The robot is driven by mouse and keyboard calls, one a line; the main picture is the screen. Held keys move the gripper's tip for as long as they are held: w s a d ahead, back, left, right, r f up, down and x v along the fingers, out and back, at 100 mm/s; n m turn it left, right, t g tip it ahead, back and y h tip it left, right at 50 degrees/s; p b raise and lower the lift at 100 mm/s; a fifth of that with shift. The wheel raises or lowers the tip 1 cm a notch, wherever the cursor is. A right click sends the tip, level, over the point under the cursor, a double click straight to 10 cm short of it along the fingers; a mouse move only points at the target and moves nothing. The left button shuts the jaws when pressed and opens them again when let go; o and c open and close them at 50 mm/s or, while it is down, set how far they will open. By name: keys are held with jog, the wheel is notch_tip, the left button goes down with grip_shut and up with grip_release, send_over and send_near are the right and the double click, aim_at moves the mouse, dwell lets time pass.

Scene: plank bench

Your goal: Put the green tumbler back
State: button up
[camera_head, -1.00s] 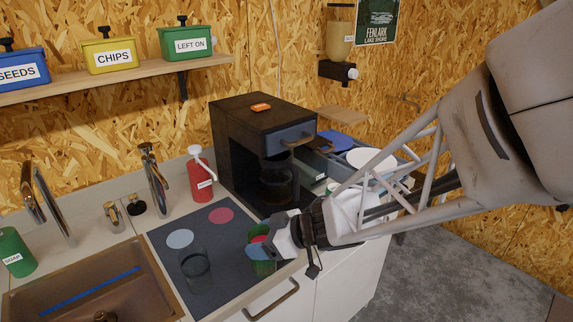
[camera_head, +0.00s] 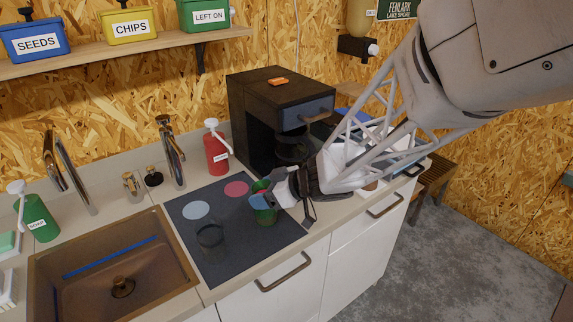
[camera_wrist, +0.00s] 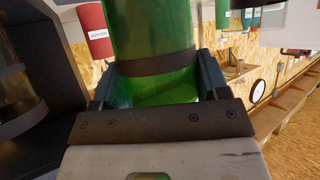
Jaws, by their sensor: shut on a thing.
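The green tumbler (camera_head: 263,213) is over the right part of the dark mat (camera_head: 245,243), beside the pink disc (camera_head: 237,188). My gripper (camera_head: 268,201) reaches in from the right and is shut on it. In the wrist view the green tumbler (camera_wrist: 150,35) fills the space between my two fingers (camera_wrist: 157,88), with a dark band around it. Whether its base touches the mat is not clear. A clear dark tumbler (camera_head: 211,240) stands on the mat in front of the pale blue disc (camera_head: 196,210).
A black coffee machine (camera_head: 255,115) stands behind the mat. A red bottle (camera_head: 216,152) stands at the mat's back edge, and a brown sink (camera_head: 70,255) lies to the left. The mat's front right corner is clear.

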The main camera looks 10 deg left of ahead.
jog(key=shift+f, duration=1.75)
jog(key=shift+f, duration=0.1)
jog(key=o, duration=1.2)
jog(key=shift+v, duration=6.05)
